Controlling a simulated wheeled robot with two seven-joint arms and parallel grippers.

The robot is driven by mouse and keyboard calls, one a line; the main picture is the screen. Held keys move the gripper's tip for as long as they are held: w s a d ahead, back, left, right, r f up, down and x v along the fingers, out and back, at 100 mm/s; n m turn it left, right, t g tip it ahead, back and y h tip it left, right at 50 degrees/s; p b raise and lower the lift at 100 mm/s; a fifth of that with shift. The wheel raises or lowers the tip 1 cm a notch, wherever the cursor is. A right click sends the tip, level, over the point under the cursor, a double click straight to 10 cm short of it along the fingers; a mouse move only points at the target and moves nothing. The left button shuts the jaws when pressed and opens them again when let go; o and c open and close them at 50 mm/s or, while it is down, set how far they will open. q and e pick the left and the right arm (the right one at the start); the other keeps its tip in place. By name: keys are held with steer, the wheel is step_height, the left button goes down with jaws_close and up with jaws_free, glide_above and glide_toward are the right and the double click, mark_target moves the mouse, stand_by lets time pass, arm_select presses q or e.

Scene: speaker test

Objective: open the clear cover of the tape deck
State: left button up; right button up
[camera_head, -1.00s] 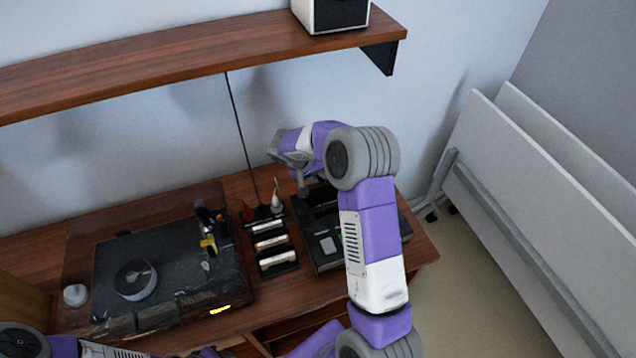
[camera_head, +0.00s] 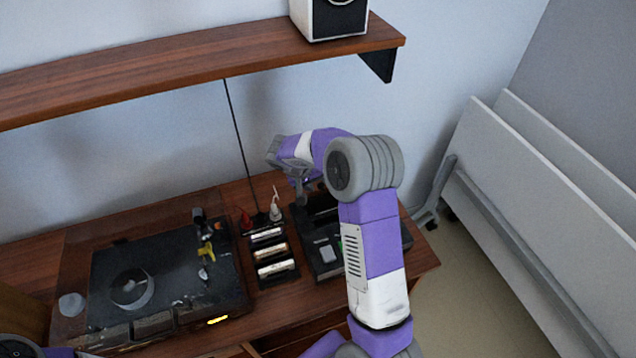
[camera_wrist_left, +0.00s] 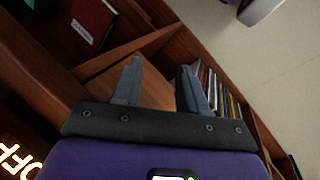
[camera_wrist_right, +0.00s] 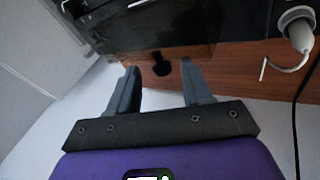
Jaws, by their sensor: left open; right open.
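The black tape deck (camera_head: 325,250) sits at the right end of the wooden desk, partly hidden behind my right arm. In the right wrist view a dark, glossy see-through panel (camera_wrist_right: 165,22), which looks like its cover, lies beyond the fingers. A small black knob-like part (camera_wrist_right: 161,66) shows between and beyond the fingertips. My right gripper (camera_head: 303,194) is open above the back of the deck; I cannot tell if it touches anything. My left gripper (camera_wrist_left: 159,75) is open and empty, in front of the wooden compartments below the desk.
A turntable (camera_head: 120,255) fills the desk's left part. A rack of cassettes (camera_head: 272,262) and a white plug (camera_head: 275,211) with a cable stand left of the deck. A wooden shelf (camera_head: 200,60) with a white speaker (camera_head: 330,18) overhangs behind. White panels (camera_head: 540,190) lean at right.

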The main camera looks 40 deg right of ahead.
steer(key=v, duration=0.7)
steer(key=shift+p, duration=0.3)
steer(key=shift+r, duration=0.15)
